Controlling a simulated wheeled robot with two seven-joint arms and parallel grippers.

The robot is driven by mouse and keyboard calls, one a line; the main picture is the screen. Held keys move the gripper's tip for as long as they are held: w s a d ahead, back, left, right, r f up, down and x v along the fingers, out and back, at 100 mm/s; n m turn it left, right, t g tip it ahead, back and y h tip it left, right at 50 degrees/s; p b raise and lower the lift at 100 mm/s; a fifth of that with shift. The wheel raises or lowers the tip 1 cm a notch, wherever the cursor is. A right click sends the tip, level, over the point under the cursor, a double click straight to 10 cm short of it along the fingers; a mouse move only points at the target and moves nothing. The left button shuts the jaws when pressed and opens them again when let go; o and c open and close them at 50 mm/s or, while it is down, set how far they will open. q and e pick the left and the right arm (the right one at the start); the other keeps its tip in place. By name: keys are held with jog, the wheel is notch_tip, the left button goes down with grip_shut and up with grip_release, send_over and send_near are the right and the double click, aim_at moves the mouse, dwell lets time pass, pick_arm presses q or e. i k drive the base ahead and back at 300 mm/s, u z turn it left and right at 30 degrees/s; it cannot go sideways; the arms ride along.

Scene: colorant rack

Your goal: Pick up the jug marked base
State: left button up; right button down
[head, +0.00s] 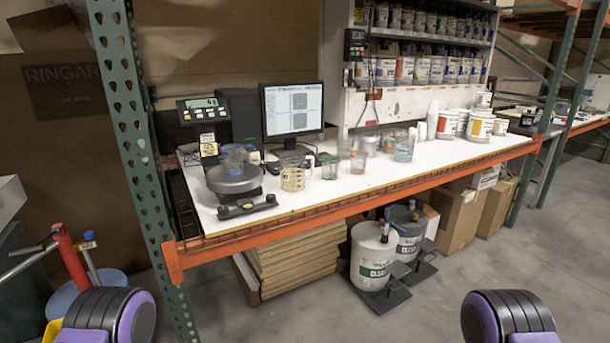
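I cannot read a "base" mark on any vessel. Several see-through jugs or beakers stand on the white bench (365,186). A yellowish jug with a handle (293,179) is near the front edge, just right of the scale (233,178). A blue-tinted vessel (232,157) stands on the scale. A green-tinted one (330,167), a reddish one (357,164) and a bluish one (403,150) stand farther right. Black and purple parts of my arms show in both bottom corners. Neither gripper is in view.
A green rack post (140,150) and orange front beam (350,202) bound the bench. A monitor (292,110) stands behind the vessels, and shelves of tins (420,70) behind right. Floor in front is clear.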

aim_at(292, 164)
jog(key=z, duration=0.65)
jog(key=i, duration=0.7)
jog(key=z, duration=0.8)
jog(key=i, duration=0.9)
jog(key=u, duration=0.65)
jog(key=i, duration=0.65)
jog(key=u, duration=0.8)
